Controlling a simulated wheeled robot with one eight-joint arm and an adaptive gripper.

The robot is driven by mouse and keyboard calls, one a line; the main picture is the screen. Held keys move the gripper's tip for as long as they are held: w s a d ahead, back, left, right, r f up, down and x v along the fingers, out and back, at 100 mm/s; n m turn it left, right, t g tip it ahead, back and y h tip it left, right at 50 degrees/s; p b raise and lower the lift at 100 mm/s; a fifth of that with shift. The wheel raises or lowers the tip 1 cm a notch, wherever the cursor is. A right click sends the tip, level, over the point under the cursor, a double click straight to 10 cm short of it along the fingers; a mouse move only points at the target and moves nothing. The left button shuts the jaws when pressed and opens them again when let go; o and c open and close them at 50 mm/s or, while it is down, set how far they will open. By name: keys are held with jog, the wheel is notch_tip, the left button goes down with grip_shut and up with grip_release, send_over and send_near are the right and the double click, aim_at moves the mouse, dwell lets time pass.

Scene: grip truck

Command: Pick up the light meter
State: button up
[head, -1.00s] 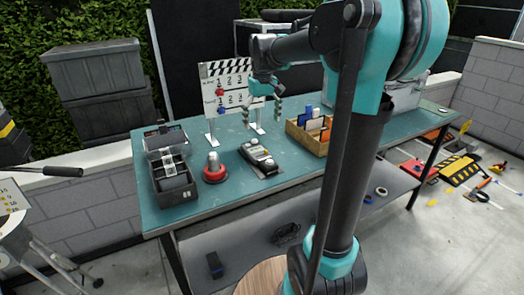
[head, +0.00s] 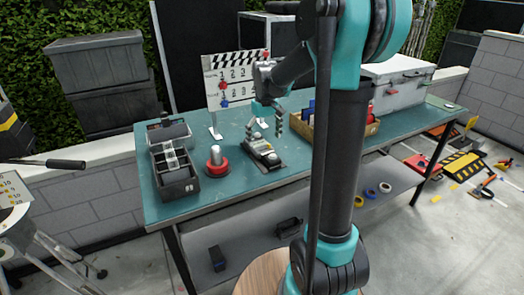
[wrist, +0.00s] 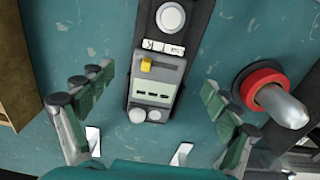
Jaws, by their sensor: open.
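The light meter (head: 262,150) lies on the teal table, a grey and dark device with a pale round dome. In the wrist view the light meter (wrist: 155,92) shows a small display, a yellow button and round knobs, on a dark strip. My gripper (head: 264,127) is open and empty just above the meter's far end. In the wrist view the fingers of my gripper (wrist: 155,90) are spread wide on either side of the meter, apart from it. I cannot tell the exact height left between fingertips and meter.
A red-ringed base with a metal cylinder (head: 215,162) stands just left of the meter. A black divided box (head: 178,185) is farther left. A clapperboard (head: 232,82) stands behind, and a wooden box (head: 303,128) is on the right. The table's front edge is clear.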

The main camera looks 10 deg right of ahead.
aim_at(265, 150)
jog(key=f, duration=0.5)
jog(key=shift+s+d, duration=0.1)
jog(key=shift+s, duration=0.1)
jog(key=c, duration=1.5)
